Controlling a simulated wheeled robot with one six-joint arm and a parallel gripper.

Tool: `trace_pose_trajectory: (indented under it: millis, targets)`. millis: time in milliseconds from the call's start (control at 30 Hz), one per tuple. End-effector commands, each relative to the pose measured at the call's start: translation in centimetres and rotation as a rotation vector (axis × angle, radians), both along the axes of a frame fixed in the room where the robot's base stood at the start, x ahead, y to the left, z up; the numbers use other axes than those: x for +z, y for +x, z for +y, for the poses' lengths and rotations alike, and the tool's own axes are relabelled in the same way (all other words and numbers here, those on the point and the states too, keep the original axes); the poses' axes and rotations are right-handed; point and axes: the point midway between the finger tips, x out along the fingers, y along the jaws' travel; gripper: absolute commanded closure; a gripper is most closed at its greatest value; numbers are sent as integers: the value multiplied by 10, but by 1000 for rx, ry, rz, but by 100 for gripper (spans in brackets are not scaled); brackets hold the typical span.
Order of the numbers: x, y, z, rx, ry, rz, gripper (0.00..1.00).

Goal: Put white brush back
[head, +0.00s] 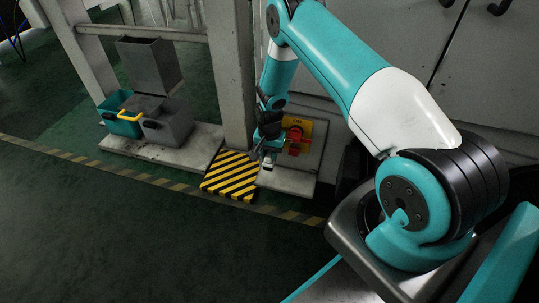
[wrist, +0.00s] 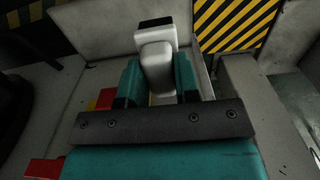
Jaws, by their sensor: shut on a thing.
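The white brush (wrist: 157,66) is between the two teal fingers of my gripper (wrist: 157,84) in the wrist view. My gripper is shut on its white handle. The brush's wider end, with a dark strip, points away from the gripper. In the head view my gripper (head: 264,152) is low over the pale ledge at the foot of the grey post, and a small bit of the white brush (head: 267,164) shows below it. I cannot tell whether the brush touches the ledge.
A teal bin (head: 121,124) and a grey bin (head: 168,123) stand further left. The grey post (head: 229,75) rises close by.

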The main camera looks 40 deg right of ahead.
Motion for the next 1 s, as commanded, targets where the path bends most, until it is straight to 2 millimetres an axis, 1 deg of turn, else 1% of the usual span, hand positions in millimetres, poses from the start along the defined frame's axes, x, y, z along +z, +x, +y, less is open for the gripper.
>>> trace_pose_trajectory:
  millis: [33, 500, 667, 1000]
  targets:
    - [-6, 0, 0, 0, 0, 0, 100]
    - [-57, 0, 0, 0, 0, -1, 100]
    - [-63, 0, 0, 0, 0, -1, 100]
    - [-62, 0, 0, 0, -1, -1, 100]
